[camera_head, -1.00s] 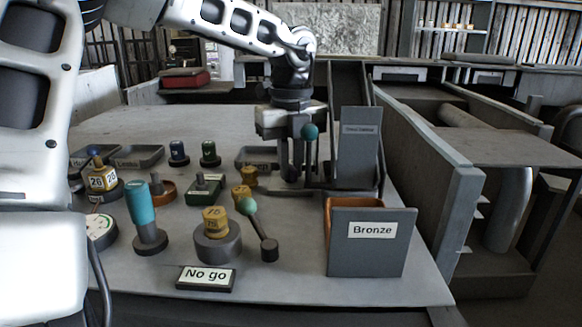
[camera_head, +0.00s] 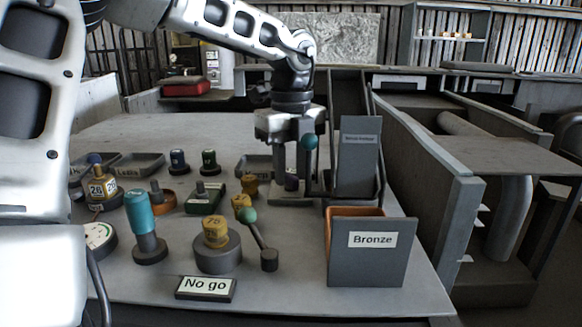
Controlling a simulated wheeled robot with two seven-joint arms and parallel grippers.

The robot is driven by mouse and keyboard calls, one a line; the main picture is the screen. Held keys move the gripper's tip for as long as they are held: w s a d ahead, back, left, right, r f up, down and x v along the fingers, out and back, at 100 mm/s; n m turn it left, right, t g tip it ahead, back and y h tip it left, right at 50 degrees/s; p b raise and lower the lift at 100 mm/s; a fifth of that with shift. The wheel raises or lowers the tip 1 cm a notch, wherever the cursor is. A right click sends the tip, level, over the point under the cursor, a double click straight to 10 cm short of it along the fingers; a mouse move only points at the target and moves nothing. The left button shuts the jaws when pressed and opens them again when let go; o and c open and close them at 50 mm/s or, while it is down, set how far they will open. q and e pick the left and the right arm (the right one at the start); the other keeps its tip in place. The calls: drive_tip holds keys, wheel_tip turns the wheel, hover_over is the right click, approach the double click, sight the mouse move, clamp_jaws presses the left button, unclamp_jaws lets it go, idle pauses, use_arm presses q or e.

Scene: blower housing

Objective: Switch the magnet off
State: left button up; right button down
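My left gripper (camera_head: 291,167) points down at the back right of the table, its two fingers apart. A small dark purplish piece (camera_head: 291,181) stands between the fingers on a grey block (camera_head: 291,198); I cannot tell whether the fingers touch it. A teal ball knob (camera_head: 309,142) on a dark lever is close beside the right finger, in front of the grey upright plate (camera_head: 358,155), whose label is too small to read. No part is readably marked as the magnet. My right gripper is not in view.
A grey bin labelled Bronze (camera_head: 372,262) stands at the right front. A No go sign (camera_head: 206,288) lies at the front edge.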

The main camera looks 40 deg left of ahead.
sight(291, 174)
use_arm(q)
drive_tip(key=shift+r+p, duration=1.8)
drive_tip(key=shift+r, duration=0.8)
